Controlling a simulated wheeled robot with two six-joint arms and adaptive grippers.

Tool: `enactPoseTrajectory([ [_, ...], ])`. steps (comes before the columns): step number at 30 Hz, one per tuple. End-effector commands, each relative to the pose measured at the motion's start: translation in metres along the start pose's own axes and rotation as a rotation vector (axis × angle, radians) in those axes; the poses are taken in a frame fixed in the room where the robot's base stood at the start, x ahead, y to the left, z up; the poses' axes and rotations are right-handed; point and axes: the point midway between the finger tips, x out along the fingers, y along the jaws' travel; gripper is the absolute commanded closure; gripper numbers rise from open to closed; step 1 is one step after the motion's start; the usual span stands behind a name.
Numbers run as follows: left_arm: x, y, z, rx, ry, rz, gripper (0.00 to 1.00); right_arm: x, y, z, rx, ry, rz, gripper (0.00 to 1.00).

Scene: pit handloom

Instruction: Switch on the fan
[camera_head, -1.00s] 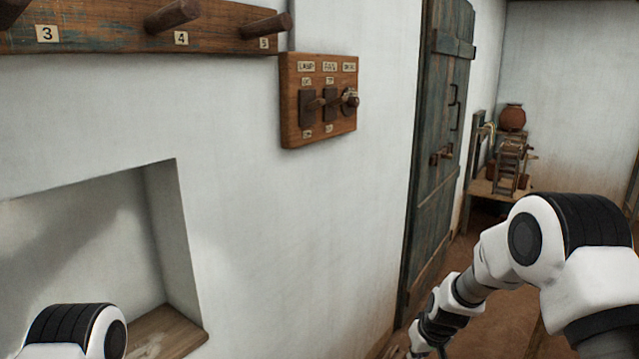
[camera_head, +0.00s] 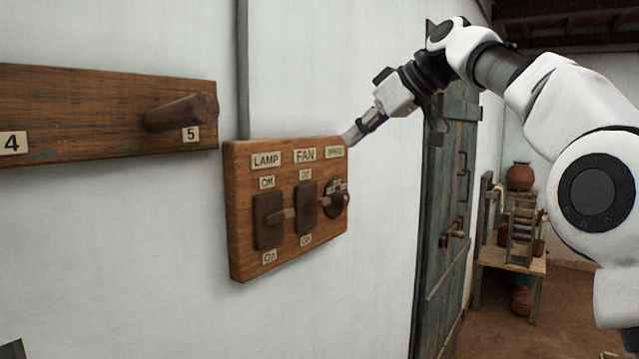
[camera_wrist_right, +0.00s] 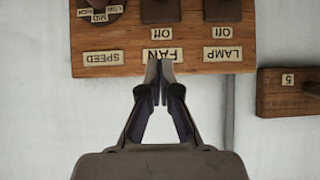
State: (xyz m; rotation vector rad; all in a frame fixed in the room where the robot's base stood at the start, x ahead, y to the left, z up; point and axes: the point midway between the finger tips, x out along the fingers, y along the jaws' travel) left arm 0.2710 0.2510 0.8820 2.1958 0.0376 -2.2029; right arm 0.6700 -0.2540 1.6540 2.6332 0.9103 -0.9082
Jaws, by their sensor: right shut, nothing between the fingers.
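The wooden switch board (camera_head: 238,240) is on the white wall, with labels LAMP, FAN and SPEED along its top. The fan switch (camera_head: 306,200) is the middle one, a dark plate with a wooden lever, "Off" above it and "On" below. I cannot tell which way its lever is set. In the right wrist view the board is upside down and the fan switch (camera_wrist_right: 162,11) is cut by the top edge. My right gripper (camera_head: 351,137) is at the board's upper right corner in the head view. In the wrist view its closed, empty fingertips (camera_wrist_right: 159,70) overlap the FAN label. My left gripper is not in view.
The lamp switch (camera_head: 268,232) is left of the fan switch and the round speed knob (camera_head: 337,204) right of it. A peg rail (camera_head: 80,105) is on the wall to the left. A dark door (camera_head: 445,235) and a small table (camera_head: 510,262) stand farther right.

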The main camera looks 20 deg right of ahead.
Motion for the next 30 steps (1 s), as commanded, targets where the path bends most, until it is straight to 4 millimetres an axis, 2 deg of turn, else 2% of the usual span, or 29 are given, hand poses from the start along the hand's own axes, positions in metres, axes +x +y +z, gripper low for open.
enactPoseTrajectory([
  [8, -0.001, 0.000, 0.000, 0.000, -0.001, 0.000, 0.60, 0.009, 0.000, 0.000, 0.002, -0.003, -0.001, 1.00],
  [14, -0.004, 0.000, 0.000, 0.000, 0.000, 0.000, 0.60, 0.044, 0.000, 0.000, 0.003, -0.005, -0.002, 1.00],
  [22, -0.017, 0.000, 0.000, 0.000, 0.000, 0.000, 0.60, 0.103, 0.000, -0.001, 0.003, -0.005, -0.001, 1.00],
  [24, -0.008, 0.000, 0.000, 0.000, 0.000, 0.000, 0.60, 0.106, 0.000, 0.016, 0.007, -0.003, -0.001, 1.00],
  [30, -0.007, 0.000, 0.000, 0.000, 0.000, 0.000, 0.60, 0.111, 0.000, 0.037, 0.004, -0.002, 0.001, 1.00],
])
